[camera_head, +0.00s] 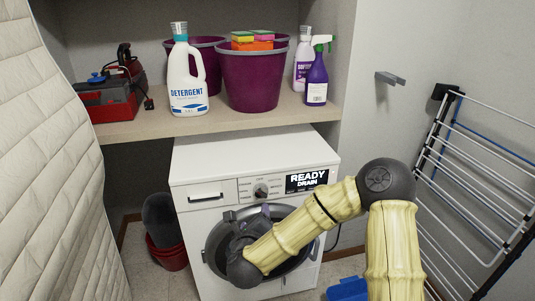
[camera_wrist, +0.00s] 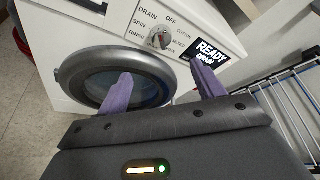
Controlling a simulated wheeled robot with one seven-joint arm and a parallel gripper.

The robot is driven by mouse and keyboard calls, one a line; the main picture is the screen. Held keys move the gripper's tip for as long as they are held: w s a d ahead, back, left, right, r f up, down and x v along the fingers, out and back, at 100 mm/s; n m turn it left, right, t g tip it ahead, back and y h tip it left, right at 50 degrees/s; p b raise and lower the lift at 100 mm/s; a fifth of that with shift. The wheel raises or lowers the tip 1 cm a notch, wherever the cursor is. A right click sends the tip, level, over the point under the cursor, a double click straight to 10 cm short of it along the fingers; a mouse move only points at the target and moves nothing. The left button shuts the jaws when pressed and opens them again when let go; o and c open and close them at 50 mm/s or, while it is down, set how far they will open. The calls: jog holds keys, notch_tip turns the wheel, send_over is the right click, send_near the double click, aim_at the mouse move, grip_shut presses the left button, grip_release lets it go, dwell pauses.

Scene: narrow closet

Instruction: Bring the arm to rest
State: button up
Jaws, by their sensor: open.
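My gripper (camera_wrist: 162,88) shows in the wrist view with its two purple fingers spread apart and nothing between them. It is in front of the white washing machine (camera_head: 220,157). The machine's round door (camera_wrist: 75,75) looks closed, and its dial and a display reading "READY DRAIN" are above the fingers in the wrist view. In the head view my arm (camera_head: 335,205) bends down and left from its dark elbow, and its end covers part of the round door.
A shelf (camera_head: 210,127) above the machine holds a detergent bottle (camera_head: 187,80), purple buckets (camera_head: 252,82), a spray bottle (camera_head: 317,80) and a red toolbox (camera_head: 105,105). A drying rack (camera_head: 470,165) stands right. A quilted panel (camera_head: 50,160) is left. A blue object (camera_head: 347,289) lies low.

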jog(key=s+d+f+n+g, duration=0.2)
jog(key=s+d+n+g, duration=1)
jog(key=s+d+n, duration=1.15)
notch_tip(320, 180, up, 26)
jog(key=w+a+n+p, duration=0.1)
jog(key=w+n+p, duration=0.2)
jog(key=p, duration=2.2)
jog(key=shift+a+p, duration=0.3)
jog(key=shift+p, duration=0.05)
jog(key=shift+f, duration=0.15)
